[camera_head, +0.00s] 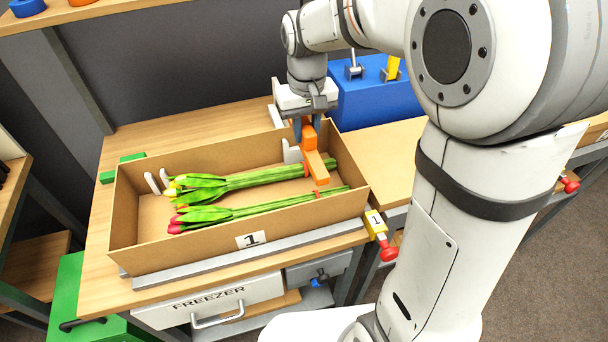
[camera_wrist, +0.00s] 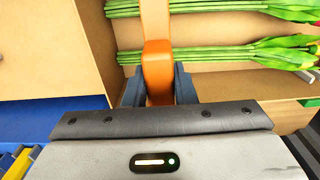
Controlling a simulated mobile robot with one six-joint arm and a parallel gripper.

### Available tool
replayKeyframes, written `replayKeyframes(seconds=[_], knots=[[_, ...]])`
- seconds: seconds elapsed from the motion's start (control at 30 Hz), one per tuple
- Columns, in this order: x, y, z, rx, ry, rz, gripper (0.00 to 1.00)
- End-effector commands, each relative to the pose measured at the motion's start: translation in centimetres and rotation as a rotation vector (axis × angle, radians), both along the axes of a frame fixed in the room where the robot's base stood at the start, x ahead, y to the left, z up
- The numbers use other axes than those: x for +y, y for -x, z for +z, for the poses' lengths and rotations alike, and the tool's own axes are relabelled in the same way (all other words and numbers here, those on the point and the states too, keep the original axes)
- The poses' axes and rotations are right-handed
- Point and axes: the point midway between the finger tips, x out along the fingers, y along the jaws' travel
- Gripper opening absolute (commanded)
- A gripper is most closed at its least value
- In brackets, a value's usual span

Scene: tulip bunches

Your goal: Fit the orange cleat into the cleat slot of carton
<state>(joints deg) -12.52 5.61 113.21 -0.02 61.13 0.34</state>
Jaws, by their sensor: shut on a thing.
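The carton (camera_head: 253,241) is an open brown box marked 1 on the wooden table. Two tulip bunches lie in it, the rear bunch (camera_head: 262,177) and the front bunch (camera_head: 255,210). My gripper (camera_head: 306,128) is over the carton's right end, shut on the orange cleat (camera_head: 315,166). In the wrist view the cleat (camera_wrist: 158,75) stands between the dark fingers, and its far part reaches across the green stems (camera_wrist: 215,54). White holders (camera_head: 292,152) stand at the carton's back wall behind the stems. I cannot tell whether the cleat sits in a slot.
A blue box (camera_head: 365,100) with metal and yellow fittings stands behind the carton on the right. A yellow tag marked 1 (camera_head: 375,222) with a red knob is at the carton's right front corner. A grey rail (camera_head: 250,258) runs along the carton's front.

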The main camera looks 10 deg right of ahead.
Motion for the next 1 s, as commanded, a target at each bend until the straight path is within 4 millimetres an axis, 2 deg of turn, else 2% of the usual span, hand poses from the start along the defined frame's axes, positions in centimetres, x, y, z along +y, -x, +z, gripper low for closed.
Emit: replayKeyframes(seconds=[0.3,0.47,0.63,0.77,1.0], knots=[[-0.3,0.0,-5.1,0.005,0.001,-0.007,0.0],[-0.3,0.0,-6.6,0.003,0.001,-0.008,0.0],[-0.4,0.0,-9.0,0.005,0.001,-0.009,0.0],[-0.4,0.0,-9.9,0.001,0.0,-0.009,0.0],[-0.4,-0.1,-10.0,0.0,0.0,-0.009,0.0]])
